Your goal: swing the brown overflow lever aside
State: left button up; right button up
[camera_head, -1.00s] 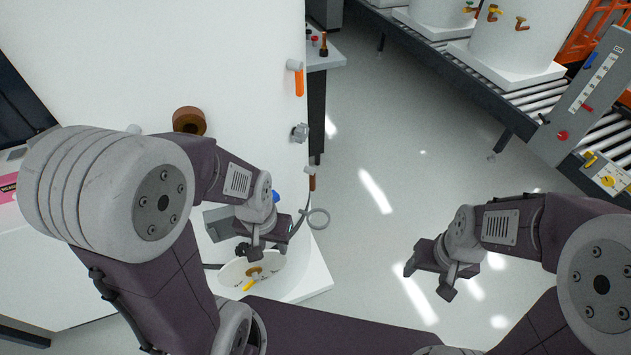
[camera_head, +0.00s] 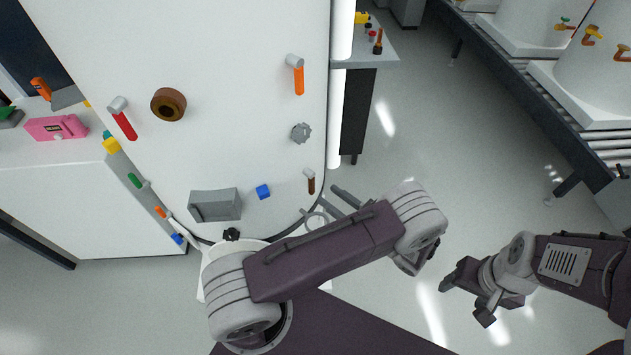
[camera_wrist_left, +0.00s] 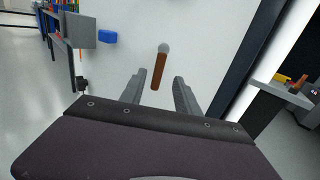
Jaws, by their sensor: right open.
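The brown overflow lever (camera_head: 311,184) hangs straight down from a grey pivot low on the right of the white tank wall (camera_head: 235,60). My left gripper (camera_head: 329,198) is open just right of and below the lever in the head view, its fingers pointing at the wall. In the left wrist view the lever (camera_wrist_left: 157,72) hangs between the two spread fingers of the left gripper (camera_wrist_left: 160,84); I cannot tell whether they reach around it or touch it. My right gripper (camera_head: 463,303) is open and empty over the floor at right.
The wall also carries an orange lever (camera_head: 298,78), a red lever (camera_head: 124,122), a brown round knob (camera_head: 168,104), a grey knob (camera_head: 301,133), a blue block (camera_head: 263,191) and a grey box (camera_head: 215,205). A bench (camera_head: 375,62) stands right of the tank.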

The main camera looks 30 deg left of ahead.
aim_at(314, 185)
pick_arm(q)
jog(key=p+x, duration=0.1)
jog(key=x, duration=0.6)
jog(key=shift+a, duration=0.4)
grip_shut()
dwell(0.8)
